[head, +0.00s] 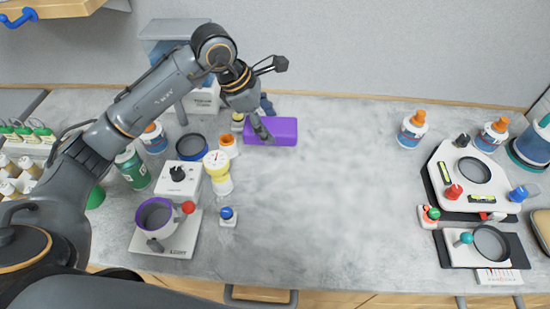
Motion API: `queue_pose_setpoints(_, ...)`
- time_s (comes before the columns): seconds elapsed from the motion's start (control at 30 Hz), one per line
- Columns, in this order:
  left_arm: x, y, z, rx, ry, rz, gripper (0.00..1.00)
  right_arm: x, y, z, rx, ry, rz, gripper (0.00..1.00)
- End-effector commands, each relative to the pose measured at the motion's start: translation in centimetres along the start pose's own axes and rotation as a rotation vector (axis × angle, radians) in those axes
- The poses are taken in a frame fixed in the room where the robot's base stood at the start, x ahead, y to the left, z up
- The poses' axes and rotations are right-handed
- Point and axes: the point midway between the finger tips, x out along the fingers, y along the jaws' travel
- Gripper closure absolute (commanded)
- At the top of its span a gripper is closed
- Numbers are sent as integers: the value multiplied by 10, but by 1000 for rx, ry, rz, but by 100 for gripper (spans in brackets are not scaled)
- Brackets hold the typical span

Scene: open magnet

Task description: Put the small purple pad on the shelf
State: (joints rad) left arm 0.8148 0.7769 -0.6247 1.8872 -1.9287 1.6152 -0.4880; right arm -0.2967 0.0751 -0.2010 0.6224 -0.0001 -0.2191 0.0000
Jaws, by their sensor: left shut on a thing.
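The purple pad (284,132) is a flat purple block at the back of the grey counter, left of the middle. My left arm reaches in from the left, and my left gripper (264,131) points down at the pad's left part. Its fingers are shut on the pad and hide part of it. I cannot tell whether the pad touches the counter. A wooden shelf (62,9) shows at the top left corner, on the wall, with a blue hook under it. My right gripper is not in view.
A white device tray (470,176) and glue-like bottles (411,130) stand at the right. The counter's middle (340,190) is clear.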

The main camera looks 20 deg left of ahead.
Motion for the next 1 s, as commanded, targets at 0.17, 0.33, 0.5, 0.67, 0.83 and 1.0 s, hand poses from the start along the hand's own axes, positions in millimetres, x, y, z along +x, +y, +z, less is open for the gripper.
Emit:
queue_pose_setpoints(0.17, 18, -4, -8, -1, 1, -4, 64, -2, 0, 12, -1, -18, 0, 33)
queue_pose_setpoints(0.33, 46, -8, -20, -3, 2, -5, 64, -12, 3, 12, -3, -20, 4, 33)
queue_pose_setpoints(0.5, 65, -10, -28, -1, 0, -1, 64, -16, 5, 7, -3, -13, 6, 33)
queue_pose_setpoints(0.67, 77, -13, -33, 0, 1, -2, 64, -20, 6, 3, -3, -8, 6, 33)
queue_pose_setpoints(0.83, 98, -16, -42, -1, 1, -2, 64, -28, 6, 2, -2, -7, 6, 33)
queue_pose_setpoints(1.0, 101, -15, -43, 1, 1, 2, 64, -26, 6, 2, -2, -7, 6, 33)
